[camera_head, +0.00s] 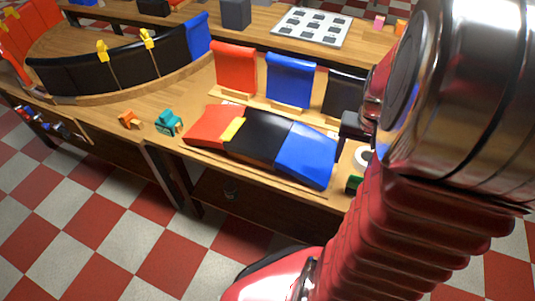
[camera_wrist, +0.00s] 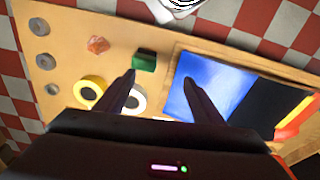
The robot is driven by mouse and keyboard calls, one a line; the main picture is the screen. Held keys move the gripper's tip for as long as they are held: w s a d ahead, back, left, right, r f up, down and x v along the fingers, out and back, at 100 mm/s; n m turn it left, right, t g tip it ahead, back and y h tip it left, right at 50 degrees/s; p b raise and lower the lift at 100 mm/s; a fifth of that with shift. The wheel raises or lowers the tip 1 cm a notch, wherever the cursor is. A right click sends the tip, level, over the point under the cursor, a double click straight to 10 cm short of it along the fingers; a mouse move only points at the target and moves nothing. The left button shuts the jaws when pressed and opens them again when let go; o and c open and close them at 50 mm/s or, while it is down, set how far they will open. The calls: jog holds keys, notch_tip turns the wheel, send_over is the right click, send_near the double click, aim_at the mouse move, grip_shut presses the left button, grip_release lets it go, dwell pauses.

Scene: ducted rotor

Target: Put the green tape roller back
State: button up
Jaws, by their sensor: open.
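A small green block-like piece (camera_head: 354,185) lies at the bench's front edge in the head view, partly behind my arm. It also shows in the wrist view (camera_wrist: 145,61), just beyond my left fingertip. A teal piece (camera_head: 169,123) stands farther left on the bench; I cannot tell for sure which of the two is the green tape roller. My gripper (camera_wrist: 159,79) is open and empty, above the bench between the green piece and a blue panel (camera_wrist: 205,78). In the head view my arm hides much of the gripper.
A white ring (camera_wrist: 133,103) and a yellow ring (camera_wrist: 89,92) lie near the left finger. Red (camera_head: 213,124), black (camera_head: 254,135) and blue curved panels lie side by side. An orange piece (camera_head: 129,120) is near the teal one. Upright panels stand behind.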

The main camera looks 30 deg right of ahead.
jog(key=w+a+r+n+t, duration=0.1)
jog(key=w+a+r+n, duration=0.1)
jog(key=a+r, duration=0.35)
jog(key=w+a+r+n+t, duration=0.1)
jog(key=w+a+r+n, duration=0.15)
jog(key=a, duration=0.55)
jog(key=s+a+r+n+t, duration=0.1)
jog(key=s+a+r+n, duration=0.1)
jog(key=a, duration=0.5)
jog(key=s+a+r+n+t, duration=0.1)
jog(key=a+r+n+t, duration=0.1)
jog(key=a+r, duration=0.3)
jog(key=shift+s+a, duration=0.35)
jog(key=shift+a, duration=0.65)
